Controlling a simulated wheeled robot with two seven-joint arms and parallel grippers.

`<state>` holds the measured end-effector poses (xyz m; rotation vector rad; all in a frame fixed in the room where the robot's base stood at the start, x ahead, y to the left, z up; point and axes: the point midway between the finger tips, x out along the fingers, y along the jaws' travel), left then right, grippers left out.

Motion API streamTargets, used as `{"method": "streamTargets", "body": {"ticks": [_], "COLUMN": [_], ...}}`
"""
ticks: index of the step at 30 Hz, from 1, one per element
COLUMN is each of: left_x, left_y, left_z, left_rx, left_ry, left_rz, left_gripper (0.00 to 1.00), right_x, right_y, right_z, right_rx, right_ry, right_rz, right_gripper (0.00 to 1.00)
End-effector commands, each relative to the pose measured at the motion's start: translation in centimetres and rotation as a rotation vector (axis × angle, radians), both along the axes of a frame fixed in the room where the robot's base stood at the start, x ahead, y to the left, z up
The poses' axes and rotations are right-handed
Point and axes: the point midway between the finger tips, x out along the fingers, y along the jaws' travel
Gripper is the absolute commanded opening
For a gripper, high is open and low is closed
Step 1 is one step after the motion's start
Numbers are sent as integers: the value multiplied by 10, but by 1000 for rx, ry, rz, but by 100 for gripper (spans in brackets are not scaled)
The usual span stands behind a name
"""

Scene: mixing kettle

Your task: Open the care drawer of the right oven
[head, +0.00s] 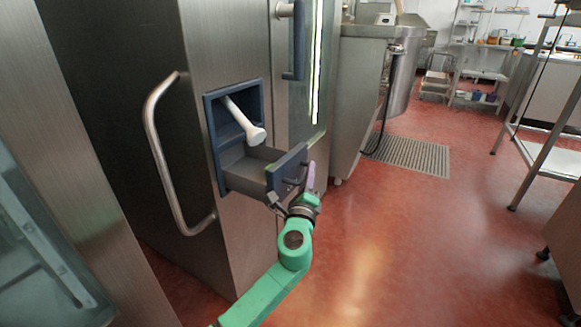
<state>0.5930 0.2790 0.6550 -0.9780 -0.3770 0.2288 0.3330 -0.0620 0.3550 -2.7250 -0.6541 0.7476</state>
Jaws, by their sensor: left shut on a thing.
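The care drawer (288,170) of the oven (236,232) has a dark blue front and grey sides. It stands pulled out from its blue-framed recess (211,110) in the steel cabinet front. My left gripper (290,190), on the green arm coming up from the bottom, is at the drawer front and shut on the drawer's small handle (292,181). The fingers partly hide the handle. A white rod-shaped piece with a round end (243,120) slants out of the recess above the drawer. My right gripper is not in view.
A curved steel handle (158,150) sticks out left of the recess. A dark blue door handle (298,40) is above right. A steel kettle (405,75) and floor grate (408,154) stand behind. Red floor (400,250) is clear to the right, up to a table frame (545,150).

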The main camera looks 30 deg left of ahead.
Motion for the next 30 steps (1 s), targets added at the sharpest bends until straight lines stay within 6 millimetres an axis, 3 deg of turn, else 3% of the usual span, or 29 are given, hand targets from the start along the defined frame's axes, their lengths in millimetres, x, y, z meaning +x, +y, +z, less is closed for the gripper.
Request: {"method": "streamTargets", "body": {"ticks": [6, 17, 18, 20, 30], "left_x": [1, 1, 1, 1, 0], "left_y": [-18, -20, -20, -20, -19], "left_z": [1, 1, 1, 1, 0], "left_rx": [2, 2, 2, 1, 1], "left_ry": [-3, -3, -3, -2, 0], "left_rz": [-3, -3, -3, -2, 0], "left_gripper": [0, 0, 23, 46, 47], "right_x": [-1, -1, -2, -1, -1], "right_y": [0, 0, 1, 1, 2], "right_z": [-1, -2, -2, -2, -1], "right_rx": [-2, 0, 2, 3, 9], "right_ry": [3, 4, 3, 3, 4], "right_rz": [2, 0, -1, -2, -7], "right_gripper": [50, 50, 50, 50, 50]}}
